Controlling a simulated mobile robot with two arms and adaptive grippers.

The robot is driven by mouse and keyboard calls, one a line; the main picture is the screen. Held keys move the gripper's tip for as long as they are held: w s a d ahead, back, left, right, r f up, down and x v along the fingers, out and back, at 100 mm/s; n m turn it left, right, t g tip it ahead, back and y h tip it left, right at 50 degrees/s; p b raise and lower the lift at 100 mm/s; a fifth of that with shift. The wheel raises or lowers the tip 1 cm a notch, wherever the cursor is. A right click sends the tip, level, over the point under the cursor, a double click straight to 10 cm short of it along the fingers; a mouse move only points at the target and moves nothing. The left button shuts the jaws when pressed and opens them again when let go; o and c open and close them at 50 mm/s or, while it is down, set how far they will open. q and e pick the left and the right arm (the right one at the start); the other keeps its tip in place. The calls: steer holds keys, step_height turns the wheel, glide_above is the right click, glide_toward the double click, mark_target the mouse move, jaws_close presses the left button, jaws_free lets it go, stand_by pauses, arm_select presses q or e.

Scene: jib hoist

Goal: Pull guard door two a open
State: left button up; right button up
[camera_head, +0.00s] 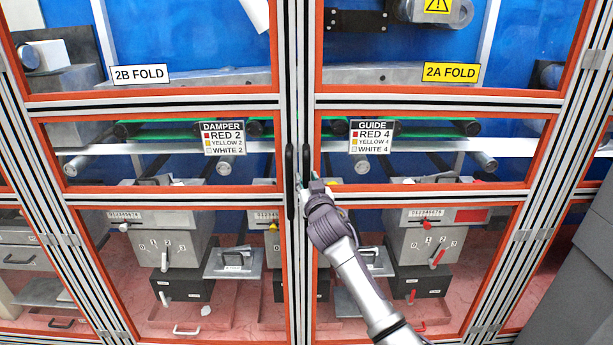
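Guard door 2A (418,102) is the right-hand door, a grey frame with orange-edged clear panes and a yellow "2A FOLD" label (451,72). It looks closed against the door to its left. Its black upright handle (306,160) is on its left edge, near the middle of the view. My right gripper (309,184) is at the lower part of this handle, with my arm reaching up from the lower right. The fingers are small and partly hidden, so I cannot tell whether they grip the handle. My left gripper is not in view.
Door 2B (155,107) on the left, with a white "2B FOLD" label (141,74), looks closed. Its black handle (290,180) is close beside the 2A handle. Behind the panes are rollers, levers and grey boxes. A grey block (575,265) stands at the right edge.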

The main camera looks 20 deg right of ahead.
steer(key=shift+w, duration=0.6)
jaws_close()
